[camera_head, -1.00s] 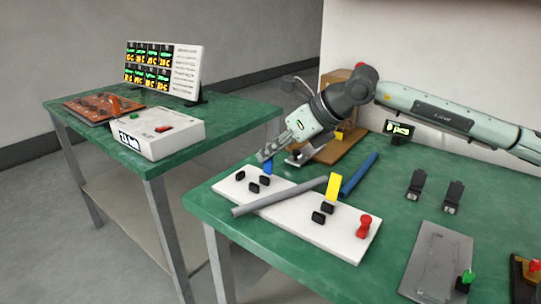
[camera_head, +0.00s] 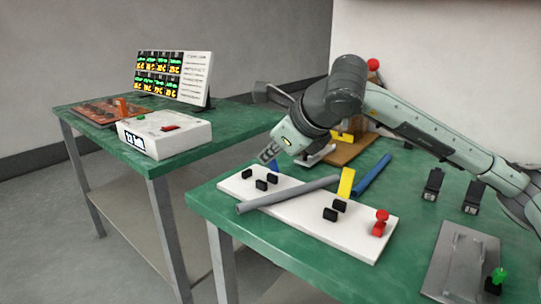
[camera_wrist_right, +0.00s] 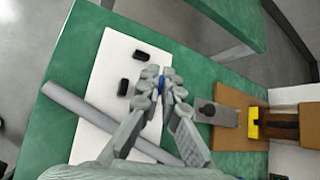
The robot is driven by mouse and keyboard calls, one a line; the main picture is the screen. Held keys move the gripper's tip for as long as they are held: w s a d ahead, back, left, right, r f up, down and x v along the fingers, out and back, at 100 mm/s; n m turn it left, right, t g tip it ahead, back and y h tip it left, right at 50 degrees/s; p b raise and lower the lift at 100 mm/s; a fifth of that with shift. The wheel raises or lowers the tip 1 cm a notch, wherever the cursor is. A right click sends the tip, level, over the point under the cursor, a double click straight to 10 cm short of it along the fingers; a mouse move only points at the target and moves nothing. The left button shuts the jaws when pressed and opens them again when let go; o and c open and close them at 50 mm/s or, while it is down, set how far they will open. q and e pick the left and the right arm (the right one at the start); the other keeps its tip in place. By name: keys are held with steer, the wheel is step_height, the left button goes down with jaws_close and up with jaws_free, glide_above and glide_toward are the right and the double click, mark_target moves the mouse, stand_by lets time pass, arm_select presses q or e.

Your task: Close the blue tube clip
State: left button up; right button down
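The blue tube clip (camera_head: 274,165) stands at the far edge of the white board (camera_head: 315,222), partly hidden by my right gripper (camera_head: 267,154). In the right wrist view a small piece of the blue clip (camera_wrist_right: 162,85) shows between the two fingertips of the right gripper (camera_wrist_right: 163,88). The fingers are close together with a narrow gap. I cannot tell whether they touch the clip. A grey tube (camera_head: 290,194) lies diagonally across the board. A yellow clip (camera_head: 346,182) stands upright near its right end. My left gripper is not in view.
Several black blocks (camera_head: 273,177) and a red knob-like piece (camera_head: 380,222) stand on the board. A blue tube (camera_head: 373,175) lies behind it. A wooden stand (camera_head: 350,150), two black clips and a grey plate (camera_head: 462,260) share the green table. A second table holds a white box (camera_head: 165,134).

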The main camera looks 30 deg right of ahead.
stand_by(0.4)
steer(key=c, duration=1.7)
jaws_free()
steer(key=shift+c, duration=0.2)
steer(key=shift+s, duration=0.1)
steer(key=v, duration=1.2)
